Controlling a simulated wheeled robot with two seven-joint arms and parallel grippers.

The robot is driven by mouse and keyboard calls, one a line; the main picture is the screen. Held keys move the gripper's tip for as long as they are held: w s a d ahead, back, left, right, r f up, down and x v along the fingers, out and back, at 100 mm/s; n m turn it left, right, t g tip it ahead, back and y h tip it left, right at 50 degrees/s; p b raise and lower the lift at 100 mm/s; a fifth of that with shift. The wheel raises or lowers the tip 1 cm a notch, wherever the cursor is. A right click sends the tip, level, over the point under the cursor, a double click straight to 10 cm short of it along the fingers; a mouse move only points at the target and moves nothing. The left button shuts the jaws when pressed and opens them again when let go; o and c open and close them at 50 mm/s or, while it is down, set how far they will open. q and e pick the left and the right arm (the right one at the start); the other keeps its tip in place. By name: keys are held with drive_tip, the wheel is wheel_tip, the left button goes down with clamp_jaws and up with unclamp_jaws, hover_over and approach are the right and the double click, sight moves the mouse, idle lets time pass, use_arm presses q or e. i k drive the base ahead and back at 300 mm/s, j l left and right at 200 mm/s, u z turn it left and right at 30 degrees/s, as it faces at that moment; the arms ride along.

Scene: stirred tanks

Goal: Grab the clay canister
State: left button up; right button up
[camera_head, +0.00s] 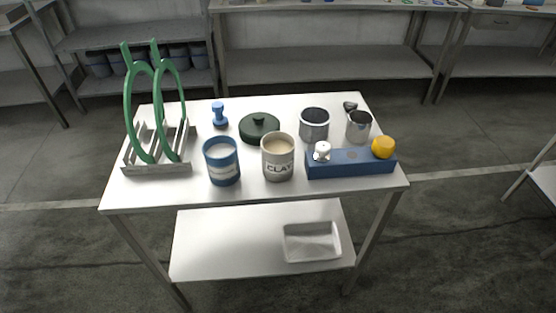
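The clay canister (278,163) is a beige and grey open-topped cylinder with the word CLAY on its front. It stands upright near the front middle of the white table (259,195). Pale material shows inside it near the rim. A blue canister (222,166) with a light band stands just left of it. A blue block (349,169) lies close to its right. Neither of my grippers shows in the head view.
A grey rack (143,169) with green rings (141,122) stands at the left. Behind are a blue stamp-like piece (219,116), a dark green lidded dish (259,130), and metal cups (314,127) (359,127). A white knob and a yellow knob (383,147) top the blue block.

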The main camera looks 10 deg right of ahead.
sight(278, 148)
drive_tip(key=k+l+z, duration=0.1)
drive_tip(key=l, duration=0.25)
drive_tip(key=k+l+z, duration=0.1)
drive_tip(key=k+l, duration=0.2)
drive_tip(key=k+l+z, duration=0.15)
drive_tip(key=l, duration=0.3)
drive_tip(key=k+l+z, duration=0.1)
drive_tip(key=k+l, duration=0.15)
drive_tip(key=l, duration=0.2)
